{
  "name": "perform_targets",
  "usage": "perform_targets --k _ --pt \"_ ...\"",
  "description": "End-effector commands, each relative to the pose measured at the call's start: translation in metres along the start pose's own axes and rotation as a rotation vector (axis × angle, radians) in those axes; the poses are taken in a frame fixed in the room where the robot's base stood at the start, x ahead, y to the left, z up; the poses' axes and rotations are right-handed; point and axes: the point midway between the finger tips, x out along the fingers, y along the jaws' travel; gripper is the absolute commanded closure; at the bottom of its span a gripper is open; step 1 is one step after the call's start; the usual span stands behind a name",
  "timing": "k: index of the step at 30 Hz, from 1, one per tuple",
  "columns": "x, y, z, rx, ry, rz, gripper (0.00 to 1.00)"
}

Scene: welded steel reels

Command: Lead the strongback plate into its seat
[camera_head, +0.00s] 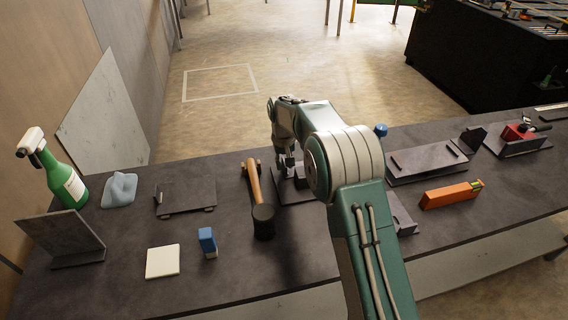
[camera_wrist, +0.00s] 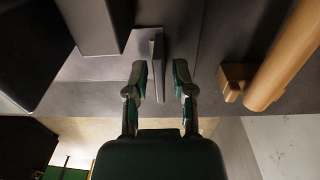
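A thin grey plate, which looks like the strongback plate (camera_wrist: 157,50), stands on edge in the middle of the wrist view. My gripper (camera_wrist: 160,70) has its two fingers spread, one on each side of the plate's near end, with a visible gap to both. A larger grey block (camera_wrist: 95,25) stands left of the plate on a flat dark base. In the head view my gripper (camera_head: 288,166) is low over the bench beside a dark block (camera_head: 304,178) on a base plate (camera_head: 292,198). My arm partly covers this spot, and I cannot make out the seat.
An orange box (camera_head: 450,196) lies right.

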Motion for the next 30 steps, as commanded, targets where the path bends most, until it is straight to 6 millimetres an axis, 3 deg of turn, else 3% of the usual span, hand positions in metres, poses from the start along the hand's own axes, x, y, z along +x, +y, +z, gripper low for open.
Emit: perform_targets --k 30 --pt "-0.012 0.000 0.000 0.000 -0.002 0.000 0.66"
